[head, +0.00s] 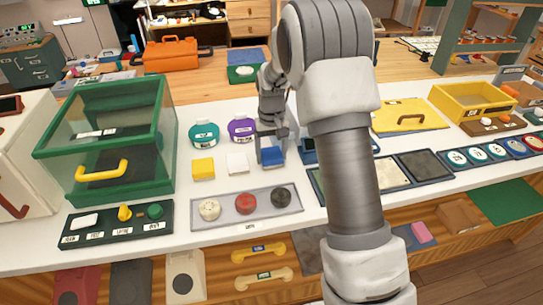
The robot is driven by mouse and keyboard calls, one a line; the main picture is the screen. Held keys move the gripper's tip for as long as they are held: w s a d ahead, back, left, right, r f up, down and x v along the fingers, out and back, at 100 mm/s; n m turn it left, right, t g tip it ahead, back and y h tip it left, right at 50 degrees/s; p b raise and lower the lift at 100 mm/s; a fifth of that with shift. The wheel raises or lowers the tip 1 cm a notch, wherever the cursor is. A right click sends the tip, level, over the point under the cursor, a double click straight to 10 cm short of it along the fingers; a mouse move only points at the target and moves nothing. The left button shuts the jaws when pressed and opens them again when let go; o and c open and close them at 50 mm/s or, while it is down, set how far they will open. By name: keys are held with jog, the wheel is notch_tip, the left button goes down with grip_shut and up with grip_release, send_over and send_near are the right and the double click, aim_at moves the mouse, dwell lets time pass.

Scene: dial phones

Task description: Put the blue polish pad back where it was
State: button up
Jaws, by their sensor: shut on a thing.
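The blue polish pad (273,158) is at the right end of a row of small square pads on the white counter. My gripper (271,152) points down over it, shut on it with a finger at each side. I cannot tell whether the pad rests on the counter or is slightly above it. A yellow pad (203,168) and a white pad (237,163) lie to its left, apart from it. My arm hides part of the counter to the right.
A grey tray (225,213) with three round pieces lies in front. Teal (204,134) and purple (242,129) round containers stand behind. A green glass-sided case (110,140) is at left. A blue-framed item (308,150) sits close at right, partly hidden.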

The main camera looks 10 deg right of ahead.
jog(key=shift+f, duration=0.25)
jog(key=o, duration=1.1)
jog(key=shift+r, duration=0.1)
